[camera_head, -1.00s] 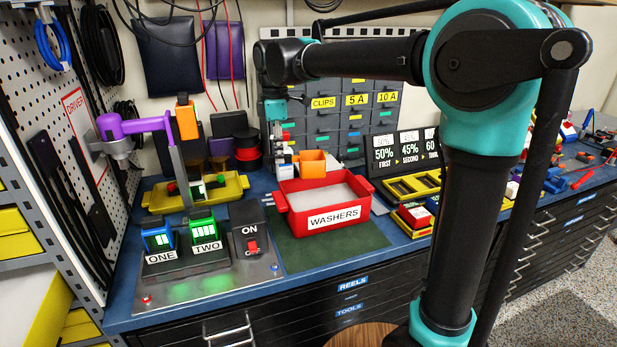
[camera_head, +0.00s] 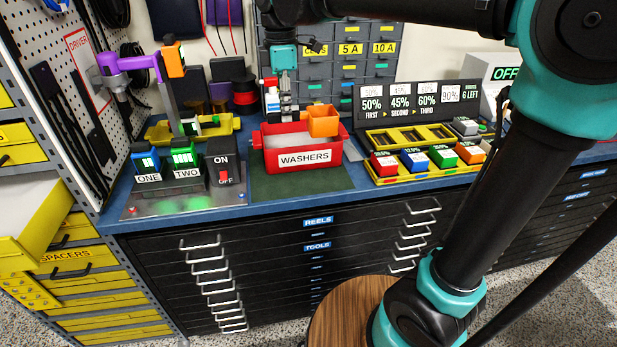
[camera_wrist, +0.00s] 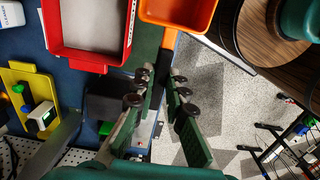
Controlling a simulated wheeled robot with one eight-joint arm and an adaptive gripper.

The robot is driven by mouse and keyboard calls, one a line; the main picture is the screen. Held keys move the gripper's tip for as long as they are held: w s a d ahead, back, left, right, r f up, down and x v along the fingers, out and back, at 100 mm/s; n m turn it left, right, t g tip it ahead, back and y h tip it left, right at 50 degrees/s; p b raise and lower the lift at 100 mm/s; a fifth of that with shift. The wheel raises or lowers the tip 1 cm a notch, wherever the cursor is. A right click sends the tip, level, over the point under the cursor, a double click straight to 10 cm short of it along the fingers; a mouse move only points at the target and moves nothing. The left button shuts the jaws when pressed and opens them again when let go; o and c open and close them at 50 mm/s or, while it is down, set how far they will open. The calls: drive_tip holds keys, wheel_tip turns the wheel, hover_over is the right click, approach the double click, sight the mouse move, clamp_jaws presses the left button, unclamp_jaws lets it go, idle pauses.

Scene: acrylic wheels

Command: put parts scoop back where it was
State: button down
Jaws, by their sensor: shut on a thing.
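The parts scoop is an orange open box (camera_head: 323,121). In the head view it shows over the right part of the red washers bin (camera_head: 304,158). My gripper is shut on the handle, and the fingers hide the handle's end. The scoop looks empty from above. The bin, labelled WASHERS, holds a grey-white fill and stands on a dark green mat (camera_head: 300,185).
Left of the bin are a switch panel (camera_head: 190,195) and a yellow tray (camera_head: 160,130). Right is a yellow rack (camera_head: 425,172) with several coloured boxes. Grey drawers (camera_head: 345,75) stand behind. A round wooden stool top (camera_head: 345,310) is in front of the bench.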

wheel_tip(320, 180, down, 18)
drive_tip(key=shift+r, duration=0.1)
idle(0.4)
drive_tip(key=c, duration=1.6)
unclamp_jaws()
drive_tip(key=shift+o, duration=0.2)
wheel_tip(320, 180, up, 12)
